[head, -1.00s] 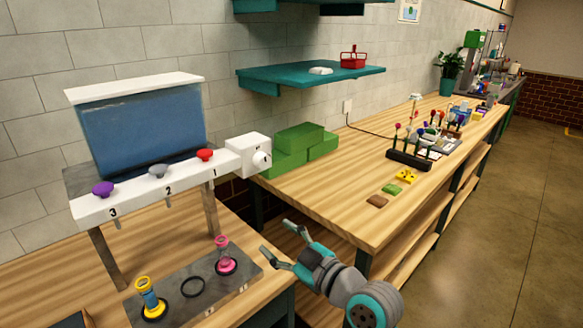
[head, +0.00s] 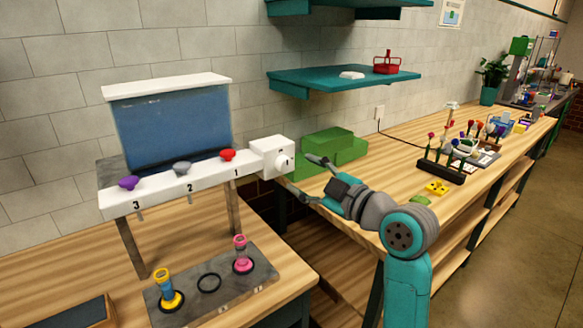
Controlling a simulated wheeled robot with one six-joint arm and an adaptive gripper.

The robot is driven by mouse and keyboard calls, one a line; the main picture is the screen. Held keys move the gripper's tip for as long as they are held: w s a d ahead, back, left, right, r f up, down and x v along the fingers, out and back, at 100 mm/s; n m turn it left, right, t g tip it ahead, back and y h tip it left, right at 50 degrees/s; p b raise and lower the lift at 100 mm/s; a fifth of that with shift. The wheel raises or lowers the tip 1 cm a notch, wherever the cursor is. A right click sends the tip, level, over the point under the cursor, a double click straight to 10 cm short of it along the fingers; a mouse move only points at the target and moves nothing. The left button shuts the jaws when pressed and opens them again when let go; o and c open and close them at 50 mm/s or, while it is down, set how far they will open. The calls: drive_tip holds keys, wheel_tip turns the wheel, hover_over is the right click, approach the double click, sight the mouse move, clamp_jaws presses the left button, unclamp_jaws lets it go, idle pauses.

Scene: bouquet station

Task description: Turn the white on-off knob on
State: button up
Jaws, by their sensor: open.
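The white on-off knob (head: 283,161) sits on the right-hand face of a white box (head: 265,156) at the right end of the dispenser bar. The small marks near it are too small to read. My gripper (head: 314,179) is open and empty. Its fingers point left toward the white box, to the right of the knob and a little lower in the picture. I see a gap between the fingers and the knob. Nothing of the knob is hidden by my gripper.
The dispenser bar (head: 160,191) carries purple, grey and red valves beside a blue tank (head: 170,128). Below stand a yellow vase (head: 167,286) and a pink vase (head: 241,255) on a grey plate. Green blocks (head: 322,148) lie behind my gripper. A teal shelf (head: 340,86) hangs above.

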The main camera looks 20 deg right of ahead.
sight(287, 166)
drive_tip(key=shift+x, duration=2.55)
drive_tip(key=c, duration=1.1)
